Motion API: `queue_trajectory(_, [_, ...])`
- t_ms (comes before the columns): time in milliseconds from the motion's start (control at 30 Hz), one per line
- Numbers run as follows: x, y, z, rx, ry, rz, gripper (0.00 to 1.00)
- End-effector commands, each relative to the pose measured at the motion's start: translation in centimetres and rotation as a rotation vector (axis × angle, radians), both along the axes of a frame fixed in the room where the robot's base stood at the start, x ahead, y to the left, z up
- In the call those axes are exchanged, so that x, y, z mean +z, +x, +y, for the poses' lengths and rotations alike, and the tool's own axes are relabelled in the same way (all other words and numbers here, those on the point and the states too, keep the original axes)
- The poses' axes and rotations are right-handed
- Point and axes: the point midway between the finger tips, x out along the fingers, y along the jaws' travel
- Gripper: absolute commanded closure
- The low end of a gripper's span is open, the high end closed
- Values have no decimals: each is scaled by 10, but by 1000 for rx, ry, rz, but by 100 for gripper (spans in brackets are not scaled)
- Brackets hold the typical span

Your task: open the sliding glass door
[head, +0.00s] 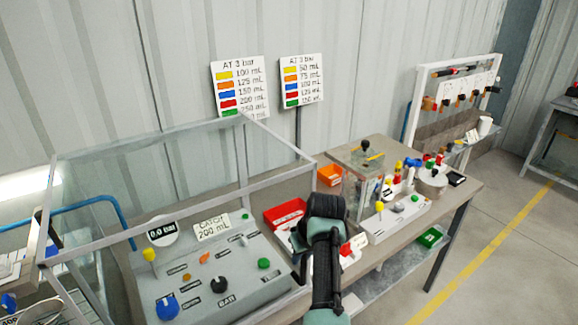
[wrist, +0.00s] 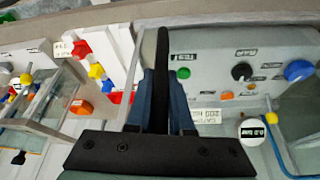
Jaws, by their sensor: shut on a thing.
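The glass door belongs to a clear enclosure with a pale metal frame (head: 180,208) around a grey control panel (head: 215,280) in the head view. My gripper (head: 300,240) is at the right end of this frame, partly hidden by my own wrist. In the wrist view my gripper (wrist: 162,90) has its blue fingers closed on either side of a black upright bar, which looks like the door handle (wrist: 162,45). A pale frame edge runs just left of the fingers there. The glass is so clear that I cannot tell exactly where the door pane ends.
A red bin (head: 285,213) and an orange bin (head: 330,174) stand on the bench right of the enclosure. Further right are a clear box (head: 362,185) and pump parts with coloured knobs. Two signs (head: 240,88) stand behind. The floor at right is clear.

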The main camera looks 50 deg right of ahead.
Motion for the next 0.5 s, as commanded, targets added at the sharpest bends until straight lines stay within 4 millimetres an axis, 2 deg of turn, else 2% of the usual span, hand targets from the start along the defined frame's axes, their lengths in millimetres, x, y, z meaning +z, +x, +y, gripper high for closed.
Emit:
queue_trajectory(400, [1, -1, -4, 1, -2, -1, 100])
queue_trajectory(433, [1, 0, -4, 1, -2, 0, 77])
queue_trajectory(500, [1, -1, -3, 1, -2, 0, 64])
